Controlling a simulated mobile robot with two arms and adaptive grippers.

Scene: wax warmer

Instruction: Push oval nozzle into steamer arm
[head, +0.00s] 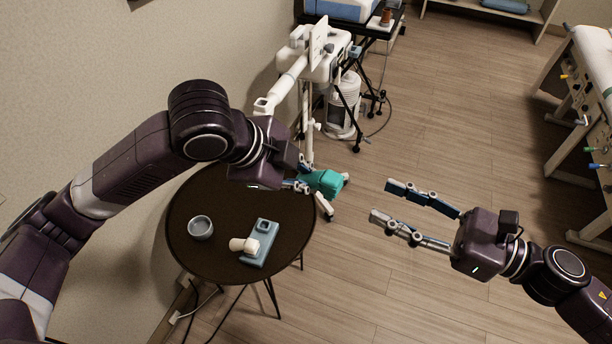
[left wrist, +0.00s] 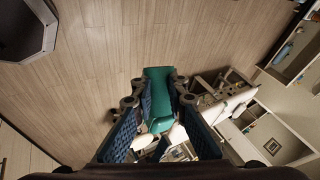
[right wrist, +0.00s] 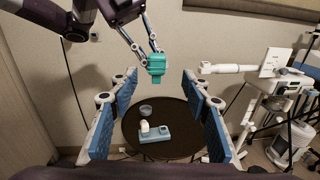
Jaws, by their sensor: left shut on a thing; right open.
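A teal piece, which I take to be the oval nozzle (head: 323,182), is clamped in my left gripper (head: 303,180), above the far right edge of the round table. It also shows between the fingers in the left wrist view (left wrist: 158,85) and hanging below them in the right wrist view (right wrist: 157,66). The white steamer arm (head: 285,88) slopes down from the steamer head to an open end (head: 264,105). In the right wrist view, this arm (right wrist: 228,68) lies right of the nozzle, apart from it. My right gripper (head: 381,200) is open and empty, over the floor.
The dark round table (head: 205,262) carries a grey bowl (head: 200,228) and a blue-grey holder (head: 262,238) with a white fitting (head: 243,245) on it. The steamer stand (head: 307,135) rises behind the table. A treatment bed (head: 590,85) is far right. Open floor lies between.

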